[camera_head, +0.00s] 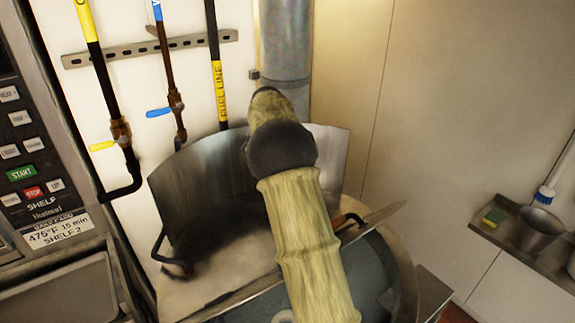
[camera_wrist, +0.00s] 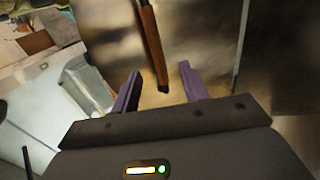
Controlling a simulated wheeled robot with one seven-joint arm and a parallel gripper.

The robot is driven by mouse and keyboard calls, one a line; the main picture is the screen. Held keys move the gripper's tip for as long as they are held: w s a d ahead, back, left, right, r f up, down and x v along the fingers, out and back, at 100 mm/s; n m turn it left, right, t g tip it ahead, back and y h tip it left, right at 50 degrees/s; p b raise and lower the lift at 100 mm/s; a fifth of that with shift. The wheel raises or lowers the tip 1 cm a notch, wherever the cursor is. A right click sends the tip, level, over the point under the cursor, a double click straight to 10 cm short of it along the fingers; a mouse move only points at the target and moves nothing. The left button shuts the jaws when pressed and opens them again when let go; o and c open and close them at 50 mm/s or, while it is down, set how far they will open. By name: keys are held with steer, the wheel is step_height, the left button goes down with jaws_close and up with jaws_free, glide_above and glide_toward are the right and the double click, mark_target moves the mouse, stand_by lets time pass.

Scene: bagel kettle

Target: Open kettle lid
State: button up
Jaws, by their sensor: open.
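The kettle is a large round steel vessel, its rim (camera_head: 402,270) at lower centre in the head view. A curved steel panel (camera_head: 190,195) stands up at its back, and a grey-blue surface shows inside the front part. My arm covers the middle and hides my gripper there. In the wrist view my gripper (camera_wrist: 160,80) is open and empty. A brown bar handle with a dark end (camera_wrist: 150,40) reaches between its fingertips, before shiny metal; contact cannot be told.
Pipes with yellow and blue levers (camera_head: 158,112) run down the wall behind the kettle. An oven control panel (camera_head: 25,150) stands at the left. A wall shelf (camera_head: 500,232) with a metal pot (camera_head: 537,230) and sponge is at the right.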

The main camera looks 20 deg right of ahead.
steer(key=shift+p+v, duration=0.6)
steer(key=shift+v, duration=1.85)
